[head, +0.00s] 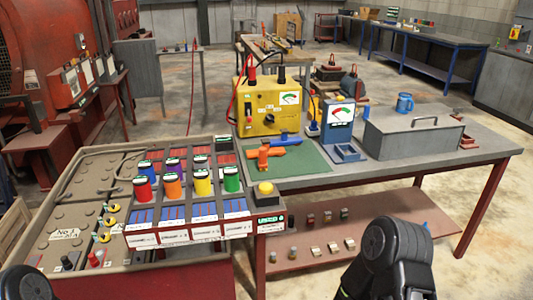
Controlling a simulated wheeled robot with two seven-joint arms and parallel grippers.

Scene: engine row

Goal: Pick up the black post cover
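A small black cap (68,263), which looks like the black post cover, stands at the lower left on the grey battery-like case marked No.1 (60,225). A red cap (96,258) stands just to its right. Both are small in the head view, so their exact shape is hard to tell. The fingers of my left and right grippers do not show. Only dark rounded parts of my arms show at the bottom edge, at the lower left corner and right of centre, apart from the black cap.
A panel with red, orange, yellow and green knobs (202,183) stands right of the case. A grey workbench (430,160) holds a yellow meter box (258,107), a blue meter (338,118) and a grey toolbox (408,137). Small parts lie on the red lower shelf (380,215).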

